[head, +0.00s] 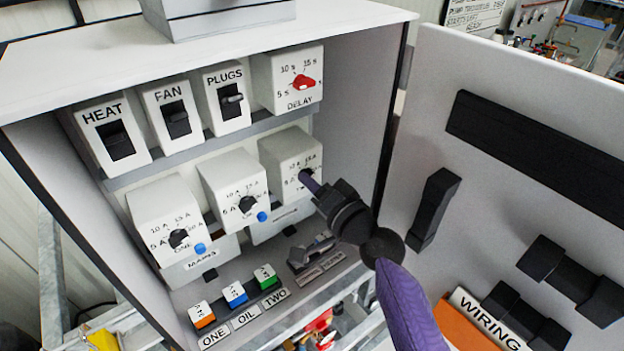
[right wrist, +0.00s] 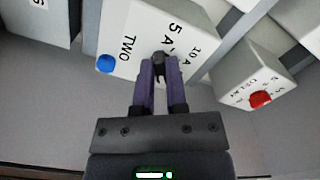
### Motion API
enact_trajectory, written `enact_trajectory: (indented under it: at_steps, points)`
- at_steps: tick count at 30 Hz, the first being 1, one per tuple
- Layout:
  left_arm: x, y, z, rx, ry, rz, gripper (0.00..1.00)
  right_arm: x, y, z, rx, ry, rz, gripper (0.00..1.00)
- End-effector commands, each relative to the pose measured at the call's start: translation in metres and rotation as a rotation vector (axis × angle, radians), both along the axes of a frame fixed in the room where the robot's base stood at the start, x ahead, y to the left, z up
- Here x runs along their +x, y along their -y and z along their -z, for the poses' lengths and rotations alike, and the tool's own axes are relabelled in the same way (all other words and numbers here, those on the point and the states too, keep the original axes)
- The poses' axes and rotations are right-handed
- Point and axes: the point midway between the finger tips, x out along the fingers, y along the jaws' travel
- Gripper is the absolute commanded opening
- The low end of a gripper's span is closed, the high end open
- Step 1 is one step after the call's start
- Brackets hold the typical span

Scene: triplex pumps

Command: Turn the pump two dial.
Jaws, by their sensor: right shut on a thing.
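The pump two dial is a small black knob on the right-hand white box (head: 288,152) of the middle row. In the right wrist view its box face (right wrist: 122,45) reads TWO, with 5 A and 10 A marks and a blue button (right wrist: 105,63). My right gripper (head: 309,181) reaches in from the lower right. Its purple fingers (right wrist: 159,68) are closed around the black knob (right wrist: 160,57). The fingers hide much of the knob, so I cannot tell where it points. My left gripper is not in view.
Left of it are two similar dial boxes, the nearest (head: 237,190) in the middle. Above are the HEAT, FAN and PLUGS switches and the DELAY box (head: 290,80) with a red knob. The open cabinet door (head: 480,150) stands to the right.

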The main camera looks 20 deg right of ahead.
Motion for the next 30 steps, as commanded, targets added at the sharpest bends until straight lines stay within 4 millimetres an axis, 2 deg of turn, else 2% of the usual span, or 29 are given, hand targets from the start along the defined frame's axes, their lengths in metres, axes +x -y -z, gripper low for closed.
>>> enact_trajectory:
  at_steps: [12, 30]
  points:
    - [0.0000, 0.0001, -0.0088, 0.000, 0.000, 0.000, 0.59, -0.0001, -0.0002, -0.0019, 0.219, -0.079, 0.001, 0.00]
    - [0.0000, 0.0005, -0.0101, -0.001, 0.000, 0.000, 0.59, 0.0000, 0.0000, -0.0017, 0.274, -0.098, 0.001, 0.00]
